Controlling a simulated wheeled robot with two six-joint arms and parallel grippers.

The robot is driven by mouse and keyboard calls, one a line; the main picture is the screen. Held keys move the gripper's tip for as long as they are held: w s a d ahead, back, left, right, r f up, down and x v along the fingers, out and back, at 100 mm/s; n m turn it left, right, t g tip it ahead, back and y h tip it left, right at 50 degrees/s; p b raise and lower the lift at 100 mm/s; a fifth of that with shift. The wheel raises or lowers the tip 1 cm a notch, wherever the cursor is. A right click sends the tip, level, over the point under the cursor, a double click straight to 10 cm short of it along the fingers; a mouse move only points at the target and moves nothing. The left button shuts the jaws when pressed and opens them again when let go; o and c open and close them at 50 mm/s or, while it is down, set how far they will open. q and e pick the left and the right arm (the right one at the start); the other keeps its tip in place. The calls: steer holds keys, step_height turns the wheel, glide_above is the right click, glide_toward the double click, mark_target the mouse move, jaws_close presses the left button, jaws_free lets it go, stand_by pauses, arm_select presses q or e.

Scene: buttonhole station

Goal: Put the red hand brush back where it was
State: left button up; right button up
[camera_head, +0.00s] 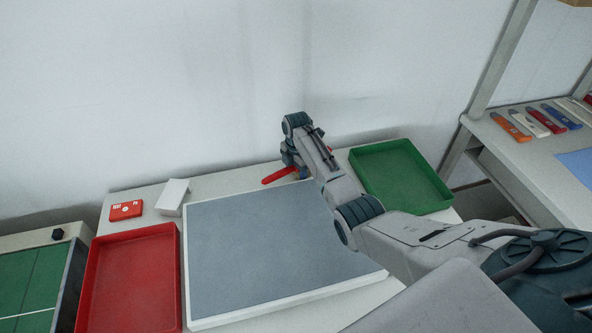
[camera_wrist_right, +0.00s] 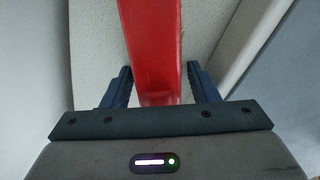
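The red hand brush (camera_head: 278,175) shows as a red bar by the back edge of the table, left of the green tray. My right gripper (camera_head: 303,168) is over it, pointing down, and hides its middle. In the right wrist view the brush's red part (camera_wrist_right: 155,55) runs between the two fingers of my right gripper (camera_wrist_right: 160,85). A narrow gap shows beside the right-hand finger, so the fingers look open around it. Whether the brush touches the table is unclear. My left gripper is not in view.
A grey mat with a white rim (camera_head: 265,250) fills the table's middle. An empty red tray (camera_head: 130,275) stands left, an empty green tray (camera_head: 402,175) right. A red box (camera_head: 126,210) and a white block (camera_head: 172,196) sit at the back left. The wall is close behind.

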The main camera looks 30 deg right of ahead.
steer(key=shift+r, duration=0.4)
step_height(320, 180, up, 12)
steer(key=b, duration=0.2)
steer(key=shift+d+f+b, duration=0.1)
steer(key=shift+f+b, duration=0.05)
steer(key=shift+b, duration=0.2)
steer(key=shift+r, duration=0.6)
steer(key=shift+f, duration=0.1)
